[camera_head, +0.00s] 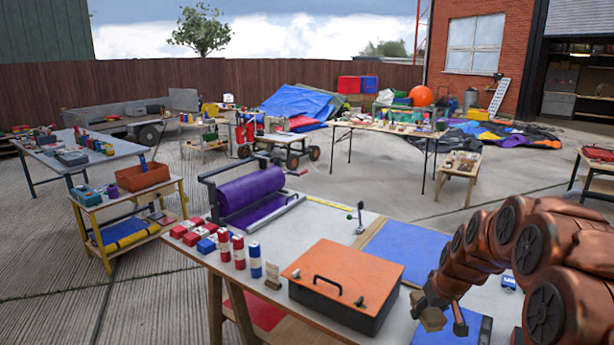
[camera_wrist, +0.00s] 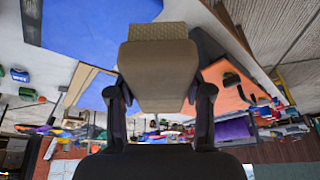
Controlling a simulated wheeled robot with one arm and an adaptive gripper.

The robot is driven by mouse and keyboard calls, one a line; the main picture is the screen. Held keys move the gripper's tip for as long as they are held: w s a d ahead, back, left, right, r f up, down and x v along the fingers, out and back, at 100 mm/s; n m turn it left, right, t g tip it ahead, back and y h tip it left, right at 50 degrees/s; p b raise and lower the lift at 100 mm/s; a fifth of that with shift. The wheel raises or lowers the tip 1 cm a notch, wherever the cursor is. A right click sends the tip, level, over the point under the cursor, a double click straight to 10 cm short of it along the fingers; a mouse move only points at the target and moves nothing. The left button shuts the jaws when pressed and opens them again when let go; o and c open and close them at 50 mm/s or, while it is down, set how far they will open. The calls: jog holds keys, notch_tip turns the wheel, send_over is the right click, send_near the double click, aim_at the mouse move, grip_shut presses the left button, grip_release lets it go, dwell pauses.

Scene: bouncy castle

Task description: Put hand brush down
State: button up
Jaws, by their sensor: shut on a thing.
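The hand brush (camera_wrist: 158,72) is a tan block with a rough, bristle-like strip at one end. In the wrist view it is clamped between the two dark fingers of my gripper (camera_wrist: 160,92). In the head view the brush (camera_head: 433,319) shows small and tan at the end of my arm, beside a dark finger of my gripper (camera_head: 446,308). It appears to be held above the right part of the near worktable (camera_head: 330,225), by blue sheets (camera_head: 408,245). The gap between brush and tabletop is hard to judge.
An orange-lidded dark box (camera_head: 345,275) stands just left of my gripper. Red and blue cylinders (camera_head: 239,252) and a purple roll (camera_head: 250,190) in a frame are farther left. The blue sheet behind the gripper looks bare. Other tables stand farther back.

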jog(key=s+a+f+b, duration=0.1)
jog(key=a+f, duration=0.2)
jog(key=a, duration=0.3)
jog(key=s+a+f+m+b, duration=0.1)
jog(key=a+f, duration=0.3)
jog(key=a, duration=0.2)
jog(key=shift+s+a+f+h+b, duration=0.2)
jog(key=shift+s+h+b, duration=0.1)
jog(key=shift+h, duration=0.1)
jog(key=shift+s+d, duration=0.1)
